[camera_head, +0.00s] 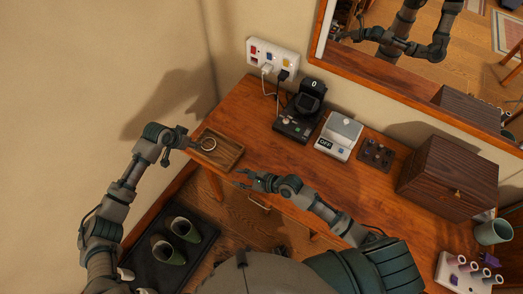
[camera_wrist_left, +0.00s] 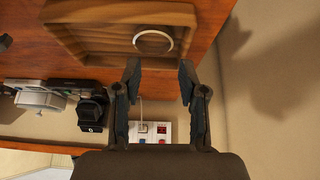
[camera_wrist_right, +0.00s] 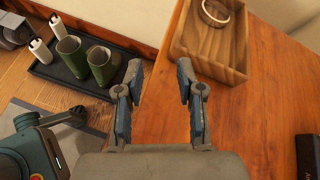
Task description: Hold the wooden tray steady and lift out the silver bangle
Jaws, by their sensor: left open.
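The wooden tray (camera_head: 225,157) sits on the left end of the wooden table. The silver bangle (camera_head: 208,144) lies inside it, near the tray's left side. The bangle also shows in the left wrist view (camera_wrist_left: 153,41), as does the tray's rim (camera_wrist_left: 120,10). My left gripper (camera_head: 191,143) is open at the tray's left edge; I cannot tell whether it touches.
A power strip (camera_head: 272,57) and mirror (camera_head: 400,75) are on the wall. A shoe tray (camera_head: 150,275) lies on the floor. Bare table lies right of the tray.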

